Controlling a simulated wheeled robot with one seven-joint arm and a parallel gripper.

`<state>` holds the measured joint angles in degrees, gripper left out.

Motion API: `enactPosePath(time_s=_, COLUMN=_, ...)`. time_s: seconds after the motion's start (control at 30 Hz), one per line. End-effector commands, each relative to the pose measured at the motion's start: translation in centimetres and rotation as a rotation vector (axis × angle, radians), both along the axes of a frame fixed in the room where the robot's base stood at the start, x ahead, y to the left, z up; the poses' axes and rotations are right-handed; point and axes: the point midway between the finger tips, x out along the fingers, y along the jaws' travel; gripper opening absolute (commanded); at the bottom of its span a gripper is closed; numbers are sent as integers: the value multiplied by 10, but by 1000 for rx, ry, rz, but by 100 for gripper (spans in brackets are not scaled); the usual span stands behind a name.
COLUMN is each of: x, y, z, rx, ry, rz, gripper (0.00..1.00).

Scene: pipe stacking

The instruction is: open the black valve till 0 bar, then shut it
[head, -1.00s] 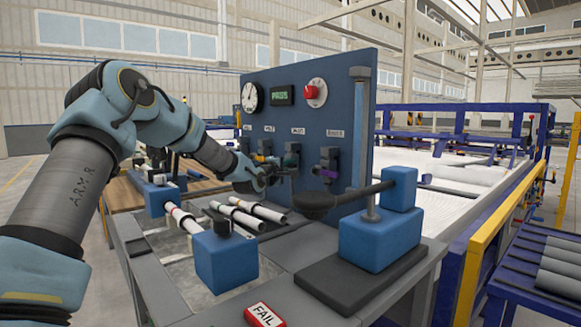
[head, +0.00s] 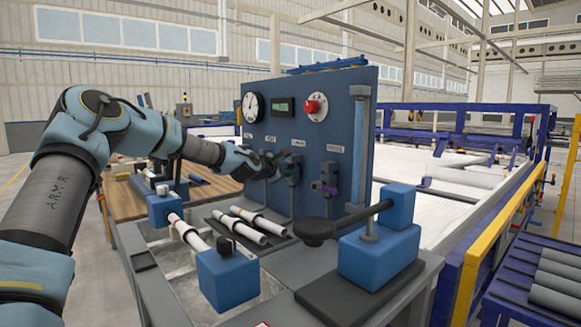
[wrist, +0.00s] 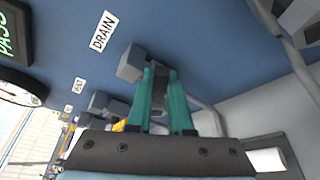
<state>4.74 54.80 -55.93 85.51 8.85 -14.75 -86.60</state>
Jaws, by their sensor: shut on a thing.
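My gripper (head: 288,165) is at the blue panel (head: 346,140). In the wrist view its two teal fingers (wrist: 160,98) are closed at the grey valve body (wrist: 131,63) beneath the DRAIN label (wrist: 103,31). I take this for the black valve; its handle is mostly hidden between the fingers. The round white gauge (head: 253,107) is at the panel's upper left; its reading is too small to tell. The green-lit display (head: 284,107) is beside it, and the wrist view shows "PASS" on it (wrist: 10,35).
A valve with a purple handle (head: 328,188) is to the right, and a yellow handle (wrist: 119,126) shows beside my fingers. Pipes (head: 258,220), a blue clamp block (head: 227,277) and a blue post base (head: 378,252) stand in front.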

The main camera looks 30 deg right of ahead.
Motion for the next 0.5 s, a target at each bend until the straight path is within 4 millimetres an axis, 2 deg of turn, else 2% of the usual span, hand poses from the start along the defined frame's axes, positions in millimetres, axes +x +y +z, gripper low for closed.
enactPosePath(time_s=0.03, x=2, y=1, z=6, rx=-10, ry=48, rz=1, gripper=0)
enactPosePath(time_s=0.5, x=20, y=4, z=23, rx=-95, ry=485, rz=0, gripper=0)
